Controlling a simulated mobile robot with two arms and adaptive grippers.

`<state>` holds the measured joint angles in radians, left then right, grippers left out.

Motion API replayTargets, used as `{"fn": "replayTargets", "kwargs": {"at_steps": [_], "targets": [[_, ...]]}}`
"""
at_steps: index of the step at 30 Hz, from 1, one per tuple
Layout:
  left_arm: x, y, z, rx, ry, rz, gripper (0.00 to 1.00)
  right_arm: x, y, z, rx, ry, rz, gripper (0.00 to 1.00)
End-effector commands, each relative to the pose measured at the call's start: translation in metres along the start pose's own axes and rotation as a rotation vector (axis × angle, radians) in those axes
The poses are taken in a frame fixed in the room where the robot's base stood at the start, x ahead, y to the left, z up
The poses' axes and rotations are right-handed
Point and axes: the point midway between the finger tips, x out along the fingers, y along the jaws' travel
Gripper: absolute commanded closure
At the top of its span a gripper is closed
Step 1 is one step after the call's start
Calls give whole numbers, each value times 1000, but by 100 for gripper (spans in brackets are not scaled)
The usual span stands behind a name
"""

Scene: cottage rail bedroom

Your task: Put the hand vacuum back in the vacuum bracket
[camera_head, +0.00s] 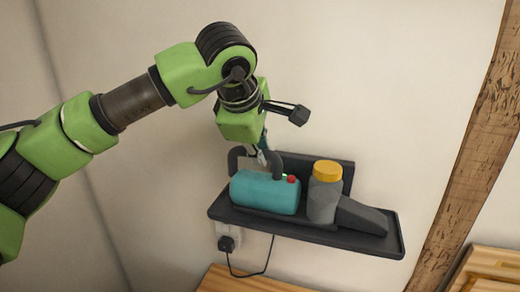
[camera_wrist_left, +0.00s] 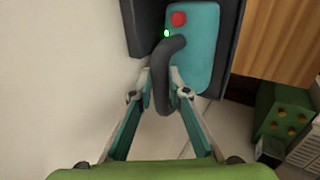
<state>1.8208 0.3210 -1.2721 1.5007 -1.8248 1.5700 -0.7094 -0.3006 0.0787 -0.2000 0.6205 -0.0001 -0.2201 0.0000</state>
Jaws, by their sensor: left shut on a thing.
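The hand vacuum (camera_head: 264,194) has a teal body, a dark arched handle, a red button and a small green light. It lies at the left end of the dark vacuum bracket (camera_head: 365,243), a wall shelf with a raised back plate; in the head view it appears to rest on it. My left gripper (camera_head: 262,157) is above the vacuum, shut on its handle. In the left wrist view the handle (camera_wrist_left: 163,85) is between the fingers of the gripper (camera_wrist_left: 160,92), with the teal body (camera_wrist_left: 203,60) beyond. My right gripper is not in view.
A grey canister (camera_head: 323,201) with a yellow cap and a dark wedge-shaped piece stand right of the teal body; I cannot tell whether they join it. A plug (camera_head: 227,243) and cable hang below the bracket. A wooden post (camera_head: 473,150) stands at the right.

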Motion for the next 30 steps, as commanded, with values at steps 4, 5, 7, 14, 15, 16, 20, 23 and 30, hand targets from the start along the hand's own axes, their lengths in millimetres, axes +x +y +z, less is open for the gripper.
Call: {"fn": "replayTargets", "kwargs": {"at_steps": [4,5,7,14,15,16,20,23,30], "targets": [[1,0,0,-2,-2,5,100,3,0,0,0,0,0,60],[1,0,0,-2,-2,5,100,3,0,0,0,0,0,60],[1,0,0,-2,-2,5,100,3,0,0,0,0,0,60],[0,0,0,-2,-2,5,74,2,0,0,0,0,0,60],[0,0,0,-2,-2,5,64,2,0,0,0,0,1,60],[1,0,0,-2,-2,5,64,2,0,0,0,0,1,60],[1,-1,0,-1,-1,3,64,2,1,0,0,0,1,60],[2,-1,0,-1,-1,2,64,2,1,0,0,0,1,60],[-12,-1,0,1,0,1,64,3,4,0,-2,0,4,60]]}}
